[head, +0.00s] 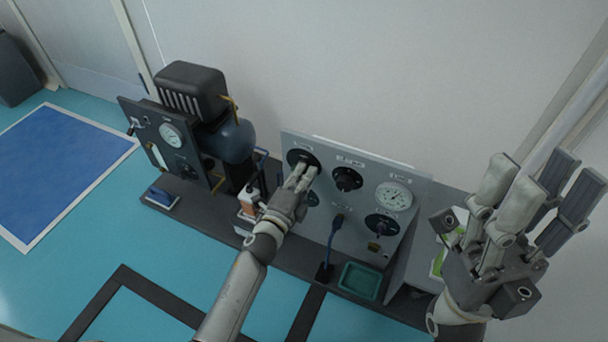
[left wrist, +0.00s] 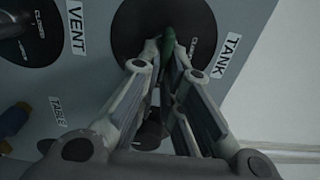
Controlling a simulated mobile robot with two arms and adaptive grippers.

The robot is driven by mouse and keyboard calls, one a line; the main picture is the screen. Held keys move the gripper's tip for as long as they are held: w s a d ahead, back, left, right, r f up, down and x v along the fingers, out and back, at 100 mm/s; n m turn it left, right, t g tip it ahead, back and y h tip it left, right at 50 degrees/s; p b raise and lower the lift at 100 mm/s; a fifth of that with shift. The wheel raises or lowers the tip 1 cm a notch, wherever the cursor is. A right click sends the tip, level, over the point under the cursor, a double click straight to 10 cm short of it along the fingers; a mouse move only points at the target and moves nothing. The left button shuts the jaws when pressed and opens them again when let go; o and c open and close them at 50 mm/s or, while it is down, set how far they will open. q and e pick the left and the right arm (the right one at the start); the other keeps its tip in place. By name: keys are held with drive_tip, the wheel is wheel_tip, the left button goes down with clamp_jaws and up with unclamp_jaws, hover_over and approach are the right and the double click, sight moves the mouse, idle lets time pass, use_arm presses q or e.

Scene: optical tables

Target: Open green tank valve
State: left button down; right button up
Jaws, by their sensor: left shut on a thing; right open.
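The green tank valve handle (left wrist: 168,42) stands on a black round dial (left wrist: 128,22) beside the TANK label (left wrist: 230,56) in the left wrist view. My left gripper (head: 301,180) is at the upper left dial of the grey panel (head: 319,226) in the head view. Its fingers are shut on the green handle and cover part of it. A CLOSED marking shows on the dial; the handle's exact angle is hard to tell. My right gripper (head: 531,205) is open and empty, in the air at the right, apart from the panel.
The panel also carries a VENT valve (left wrist: 18,22), a middle dial (head: 347,179), a white gauge (head: 394,196) and a lower right dial (head: 382,224). A green tray (head: 360,281) lies in front. A compressor (head: 191,90) stands at the left. A wall is close behind.

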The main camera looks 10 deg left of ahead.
use_arm(q)
drive_tip(key=c, duration=1.6)
unclamp_jaws()
drive_tip(key=shift+s, duration=0.1)
drive_tip(key=v, duration=1.2)
